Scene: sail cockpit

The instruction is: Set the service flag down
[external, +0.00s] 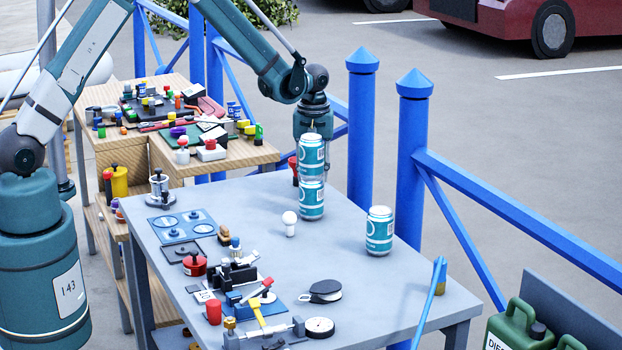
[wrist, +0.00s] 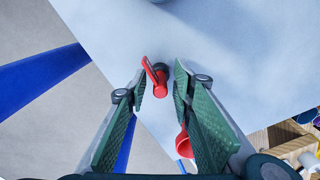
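The small red piece with a dark round part (wrist: 157,72), which I take for the service flag, shows in the wrist view just beyond and between my fingertips, over the pale blue-grey tabletop. I cannot tell whether it is upright or lying. My gripper (wrist: 160,78) is open, with a clear gap between its two green pads, and nothing is clamped in it. In the external view my gripper (external: 312,125) points down at the far end of the table, its fingers mostly hidden behind stacked cans. A bit of red (external: 293,163) shows left of the cans; I cannot tell whether it is the flag.
Two stacked teal cans (external: 311,202) stand in front of my gripper, and another can (external: 379,230) stands to the right. A red cup-like thing (wrist: 184,146) is partly behind my right finger. Blue posts (external: 362,130) border the table (external: 345,265). Tools crowd its near left.

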